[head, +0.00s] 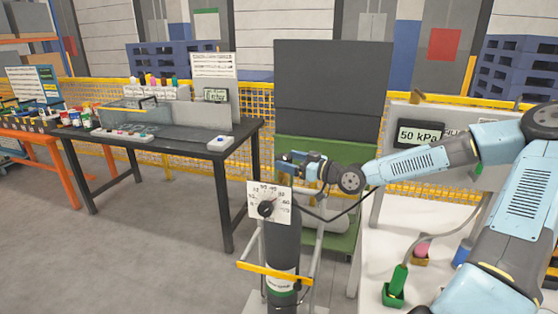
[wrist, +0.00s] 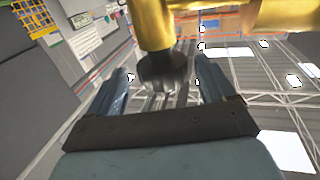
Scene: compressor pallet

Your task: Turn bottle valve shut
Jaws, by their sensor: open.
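The dark gas bottle (head: 281,245) stands upright in a wheeled frame in the head view. A white dial plate (head: 283,204) with a black pointer knob (head: 265,209) is at its top. My gripper (head: 284,162) is just above the plate, pointing left. In the wrist view, a brass valve body (wrist: 152,25) comes in from the top, with a blurred dark knob (wrist: 163,72) at its end. The knob shows between the two fingers of my gripper (wrist: 162,80), with gaps on both sides. The fingers are open. My gripper hides the bottle's valve in the head view.
A yellow bar (head: 275,272) crosses the bottle's front. A white bench (head: 432,259) at right carries a display reading 50 kPa (head: 419,135) and a green bottle (head: 398,279). A green cabinet (head: 335,165) stands behind. A black bench (head: 160,150) is left; floor between is clear.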

